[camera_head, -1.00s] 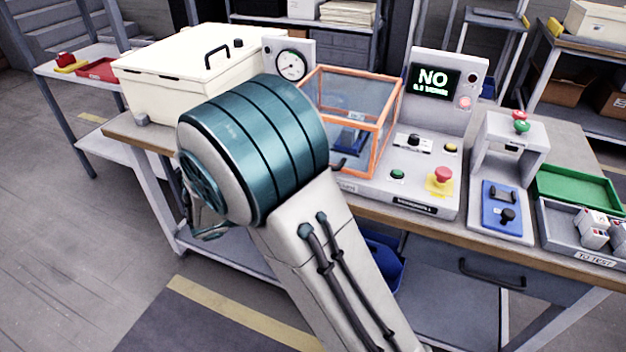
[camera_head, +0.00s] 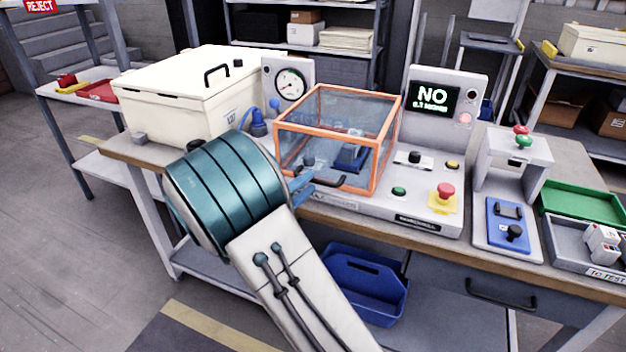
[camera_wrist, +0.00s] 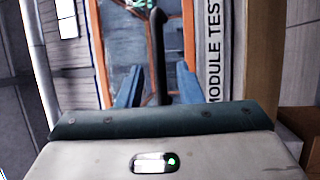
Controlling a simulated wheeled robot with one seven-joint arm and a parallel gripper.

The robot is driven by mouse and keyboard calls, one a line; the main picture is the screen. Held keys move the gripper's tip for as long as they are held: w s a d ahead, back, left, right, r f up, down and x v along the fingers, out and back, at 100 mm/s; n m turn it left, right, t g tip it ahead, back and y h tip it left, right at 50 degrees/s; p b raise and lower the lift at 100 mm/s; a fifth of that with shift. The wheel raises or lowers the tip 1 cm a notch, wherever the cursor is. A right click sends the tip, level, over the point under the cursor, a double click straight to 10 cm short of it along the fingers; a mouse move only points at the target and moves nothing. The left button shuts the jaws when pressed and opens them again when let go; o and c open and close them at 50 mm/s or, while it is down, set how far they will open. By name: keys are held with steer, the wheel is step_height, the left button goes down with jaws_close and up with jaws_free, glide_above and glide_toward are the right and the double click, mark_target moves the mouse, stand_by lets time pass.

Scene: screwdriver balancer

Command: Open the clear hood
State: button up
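The clear hood (camera_head: 372,150) is a see-through box with an orange frame, shut on the grey test station. A blue and dark part (camera_head: 350,157) sits inside it. The hood's black handle (camera_head: 330,182) is low on its front face. My gripper (camera_head: 303,183) is at the hood's front left, by the handle. In the wrist view my gripper (camera_wrist: 157,88) is open, with a blue finger on each side of the handle (camera_wrist: 158,45). Gaps show between the handle and both fingers. My wrist hides part of the station's left front.
A cream lidded box (camera_head: 180,95) and a dial gauge (camera_head: 289,84) stand left of and behind the hood. Right of it are a red stop button (camera_head: 445,191), a green button (camera_head: 399,191) and a "NO" display (camera_head: 434,99). A blue bin (camera_head: 362,285) sits below the bench.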

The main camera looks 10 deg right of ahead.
steer(key=shift+x, duration=1.4)
jaws_close()
